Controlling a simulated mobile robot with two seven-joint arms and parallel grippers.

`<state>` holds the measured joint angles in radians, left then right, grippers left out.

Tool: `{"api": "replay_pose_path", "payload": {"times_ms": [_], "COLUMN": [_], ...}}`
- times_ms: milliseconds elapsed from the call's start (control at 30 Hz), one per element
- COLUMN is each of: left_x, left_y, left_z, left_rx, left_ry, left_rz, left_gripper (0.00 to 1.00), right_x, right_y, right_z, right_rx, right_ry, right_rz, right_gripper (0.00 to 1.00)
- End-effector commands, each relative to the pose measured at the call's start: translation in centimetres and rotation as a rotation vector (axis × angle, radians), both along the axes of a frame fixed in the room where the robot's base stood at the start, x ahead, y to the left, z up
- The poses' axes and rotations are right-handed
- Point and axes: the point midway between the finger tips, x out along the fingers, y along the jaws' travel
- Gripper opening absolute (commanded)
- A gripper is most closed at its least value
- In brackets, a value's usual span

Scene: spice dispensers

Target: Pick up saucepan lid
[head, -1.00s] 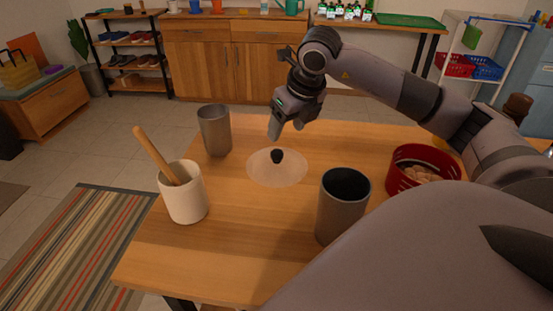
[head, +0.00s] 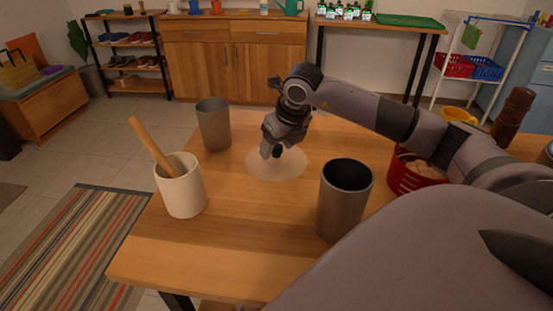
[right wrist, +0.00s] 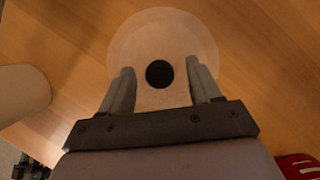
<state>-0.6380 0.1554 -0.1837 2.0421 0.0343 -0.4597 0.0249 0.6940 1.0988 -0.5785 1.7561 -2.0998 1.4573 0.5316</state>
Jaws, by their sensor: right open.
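The saucepan lid (head: 260,167) is a pale, see-through disc with a round black knob (head: 277,153). It lies flat on the wooden table between the metal cups. My right gripper (head: 272,152) is over the lid at its knob, partly hiding the knob. In the right wrist view the lid (right wrist: 190,35) is ahead of my right gripper (right wrist: 162,82). The fingers are open, and the black knob (right wrist: 160,74) shows between their tips with a gap on each side. Whether the fingertips reach down around the knob is hard to tell. My left gripper is not in view.
A grey metal cup (head: 214,125) stands behind left of the lid. A white crock (head: 181,190) with a wooden handle stands front left. A larger dark cup (head: 342,205) stands front right.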

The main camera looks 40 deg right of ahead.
Motion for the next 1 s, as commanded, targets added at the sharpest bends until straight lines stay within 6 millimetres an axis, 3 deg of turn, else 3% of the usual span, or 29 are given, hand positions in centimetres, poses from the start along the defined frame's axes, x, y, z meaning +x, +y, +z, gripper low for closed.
{"api": "replay_pose_path", "payload": {"times_ms": [100, 300, 733, 867, 1000], "left_x": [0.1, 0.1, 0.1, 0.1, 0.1], "left_y": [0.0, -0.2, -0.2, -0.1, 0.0], "left_z": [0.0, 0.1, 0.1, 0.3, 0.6], "left_rx": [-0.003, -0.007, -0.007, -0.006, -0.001], "left_ry": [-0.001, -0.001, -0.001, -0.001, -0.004], "left_rz": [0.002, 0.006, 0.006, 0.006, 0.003], "left_gripper": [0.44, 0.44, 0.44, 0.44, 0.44], "right_x": [0.0, 0.0, 0.1, 0.1, 0.1], "right_y": [0.0, 0.0, 0.0, 0.0, 0.0], "right_z": [0.0, 0.0, 0.9, 2.5, 5.5], "right_rx": [0.0, 0.001, 0.002, 0.001, 0.001], "right_ry": [0.0, 0.0, -0.003, -0.006, -0.009], "right_rz": [0.0, 0.0, 0.0, -0.001, 0.0], "right_gripper": [0.63, 0.0, 0.0, 0.0, 0.0]}}
